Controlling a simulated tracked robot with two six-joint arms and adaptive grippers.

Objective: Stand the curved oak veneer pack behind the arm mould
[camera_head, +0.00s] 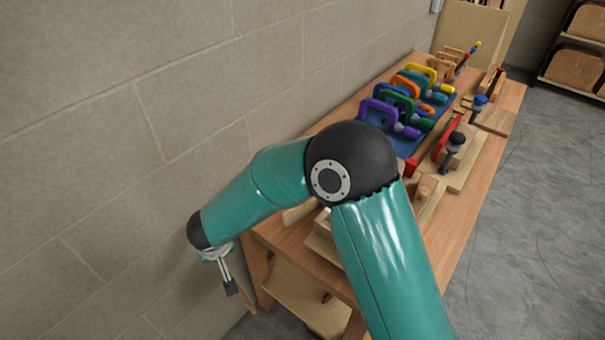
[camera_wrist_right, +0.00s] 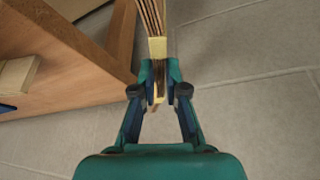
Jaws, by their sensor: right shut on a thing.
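My right gripper (camera_head: 231,288) hangs low at the left, off the near end of the bench and close to the wall. A narrow brown part of the pack (camera_head: 246,298) shows below the fingers in the head view. My arm hides much of the near bench top. Pale wooden pieces (camera_head: 323,226) show there partly; I cannot tell which is the arm mould. My left gripper is not in view.
The workbench (camera_head: 477,187) runs along the block wall (camera_head: 200,90). Several coloured clamps (camera_head: 403,100) lie on a blue mat. A red clamp (camera_head: 447,137) is beside wooden blocks further right. The bench's wooden side (camera_wrist_right: 60,60) is left of the gripper in the wrist view.

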